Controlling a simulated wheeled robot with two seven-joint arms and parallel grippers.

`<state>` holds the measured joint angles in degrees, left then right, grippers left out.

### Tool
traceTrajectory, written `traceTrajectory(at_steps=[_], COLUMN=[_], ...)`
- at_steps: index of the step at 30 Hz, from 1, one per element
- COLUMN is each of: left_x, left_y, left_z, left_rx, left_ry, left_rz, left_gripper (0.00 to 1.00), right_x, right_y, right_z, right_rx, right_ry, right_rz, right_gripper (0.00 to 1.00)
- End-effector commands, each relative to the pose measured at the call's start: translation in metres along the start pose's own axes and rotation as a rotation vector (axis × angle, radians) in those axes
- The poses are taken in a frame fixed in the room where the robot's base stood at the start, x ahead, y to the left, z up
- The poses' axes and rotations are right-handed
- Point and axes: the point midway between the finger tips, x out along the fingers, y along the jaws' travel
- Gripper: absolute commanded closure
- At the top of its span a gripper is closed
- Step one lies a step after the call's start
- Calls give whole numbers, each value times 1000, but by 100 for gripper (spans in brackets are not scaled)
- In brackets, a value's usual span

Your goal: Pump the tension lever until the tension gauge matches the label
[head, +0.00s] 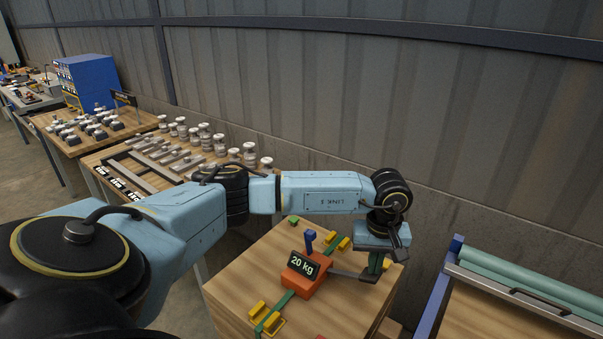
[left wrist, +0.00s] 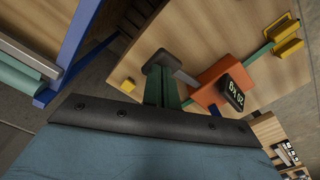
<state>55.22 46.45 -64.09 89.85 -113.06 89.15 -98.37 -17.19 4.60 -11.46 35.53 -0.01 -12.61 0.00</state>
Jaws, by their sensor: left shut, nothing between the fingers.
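The orange tensioner (head: 300,272) sits on a wooden-topped bench, with a green strap (head: 283,299) running from it to yellow fittings. A black label (head: 303,264) on it reads 20 kg. The label also shows in the left wrist view (left wrist: 237,97). A grey lever (head: 347,273) reaches right from the tensioner and ends in a dark pad (left wrist: 160,60). A blue post (head: 309,237) stands behind the label. My left gripper (head: 374,270) points down at the lever's pad end, its green fingers shut and empty. I cannot tell whether they touch the pad. I cannot read a gauge.
A bench (head: 520,325) with green rolls and a blue frame stands at the right. Left, a table (head: 100,158) holds several white insulators. A corrugated wall (head: 350,105) runs behind. Yellow fittings (head: 267,318) stand out from the bench top (head: 235,285).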

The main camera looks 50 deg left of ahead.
Motion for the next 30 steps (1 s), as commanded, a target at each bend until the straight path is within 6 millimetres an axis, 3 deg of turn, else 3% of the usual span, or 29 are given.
traceTrajectory(at_steps=[21,30], left_x=[47,31], left_y=[-2,-2], left_z=[-1,-1], left_rx=[-2,-2], left_ry=[1,2], left_rz=[-4,-5], left_gripper=[100,100], right_x=[40,29], right_y=[-1,-1], right_z=[4,3], right_rx=[0,0], right_ry=[0,0], right_rz=[0,0], right_gripper=[22,22])
